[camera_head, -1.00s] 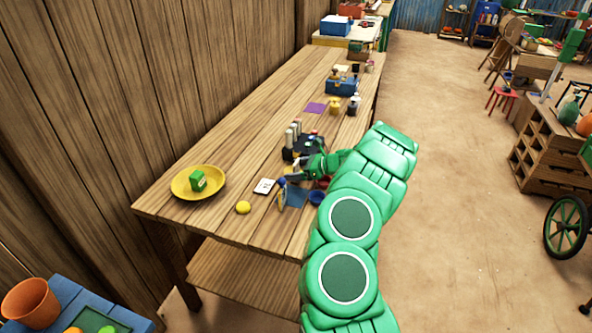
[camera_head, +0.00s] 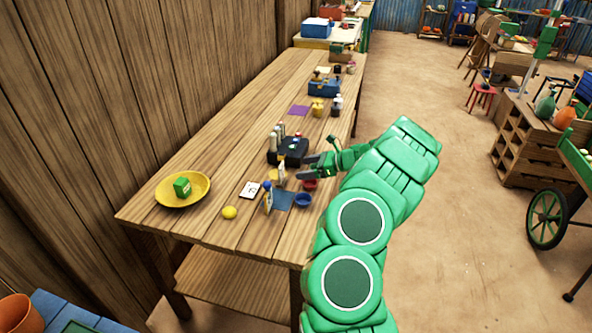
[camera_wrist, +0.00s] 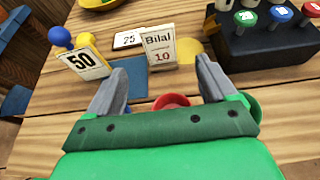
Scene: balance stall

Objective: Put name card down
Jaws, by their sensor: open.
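The name card (camera_wrist: 161,46), white with "Bilal" and "10", stands upright on the table just beyond my fingertips in the wrist view. It stands by a yellow patch (camera_wrist: 189,50). In the head view the card (camera_head: 282,174) is small, left of my gripper (camera_head: 312,168). My gripper (camera_wrist: 160,80) is open, its two fingers apart with nothing between them, and the card is clear of both. A second card reading "50" (camera_wrist: 82,62) stands to the left, with blue and yellow balls beside it.
A black box with coloured knobs (camera_wrist: 262,44) stands close on the right. A flat "25" card (camera_head: 250,190) and yellow plate (camera_head: 203,190) lie left.

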